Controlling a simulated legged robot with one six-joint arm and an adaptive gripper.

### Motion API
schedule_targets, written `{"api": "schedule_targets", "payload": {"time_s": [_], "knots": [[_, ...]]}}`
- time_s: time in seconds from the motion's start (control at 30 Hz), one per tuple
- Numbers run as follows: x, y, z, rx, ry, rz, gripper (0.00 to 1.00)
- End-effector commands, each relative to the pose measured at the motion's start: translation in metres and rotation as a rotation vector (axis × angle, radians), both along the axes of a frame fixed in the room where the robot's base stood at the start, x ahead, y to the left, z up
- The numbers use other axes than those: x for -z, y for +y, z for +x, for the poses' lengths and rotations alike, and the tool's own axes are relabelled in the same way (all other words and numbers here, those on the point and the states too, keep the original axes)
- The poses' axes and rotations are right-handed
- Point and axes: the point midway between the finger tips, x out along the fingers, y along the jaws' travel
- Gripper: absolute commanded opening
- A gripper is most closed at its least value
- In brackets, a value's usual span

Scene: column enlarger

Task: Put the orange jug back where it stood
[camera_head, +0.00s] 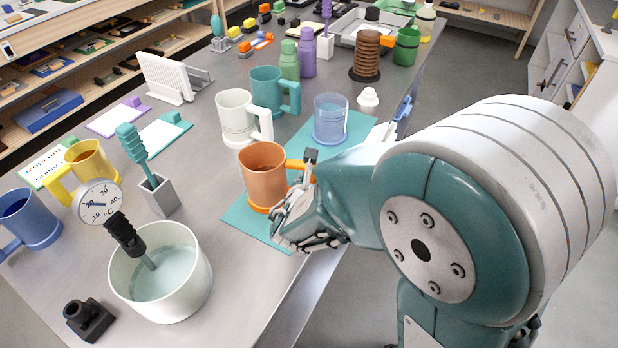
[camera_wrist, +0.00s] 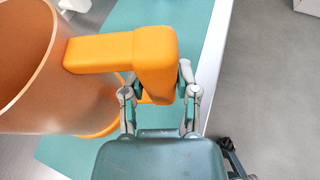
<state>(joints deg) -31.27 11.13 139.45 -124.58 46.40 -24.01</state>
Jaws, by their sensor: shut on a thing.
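The orange jug (camera_head: 262,172) is upright at the near end of a teal mat (camera_head: 238,222) on the grey table. I cannot tell whether its base touches the mat. My gripper (camera_head: 303,192) comes in from the right and is shut on the jug's handle. In the wrist view the jug's body (camera_wrist: 28,75) fills the left side, and its orange handle (camera_wrist: 155,62) sits between the two fingers of my gripper (camera_wrist: 160,90). The jug looks empty inside. The fingers partly hide the handle's lower part.
A white jug (camera_head: 236,117) and a teal jug (camera_head: 266,90) stand behind it. A clear blue beaker (camera_head: 330,120) stands on the mat's far part. A white pot (camera_head: 160,272) with a thermometer (camera_head: 98,203) is at the near left. The table's right edge runs close beside the mat.

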Motion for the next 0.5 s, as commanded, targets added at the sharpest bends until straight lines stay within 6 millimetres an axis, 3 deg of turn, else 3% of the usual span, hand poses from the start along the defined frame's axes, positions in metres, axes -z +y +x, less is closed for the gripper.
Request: {"api": "schedule_targets", "payload": {"time_s": [0.47, 0.5], "knots": [[0.0018, 0.0002, 0.0004, 0.001, -0.003, 0.002, 0.00], [0.0018, 0.0002, 0.0004, 0.001, -0.003, 0.001, 0.53]]}}
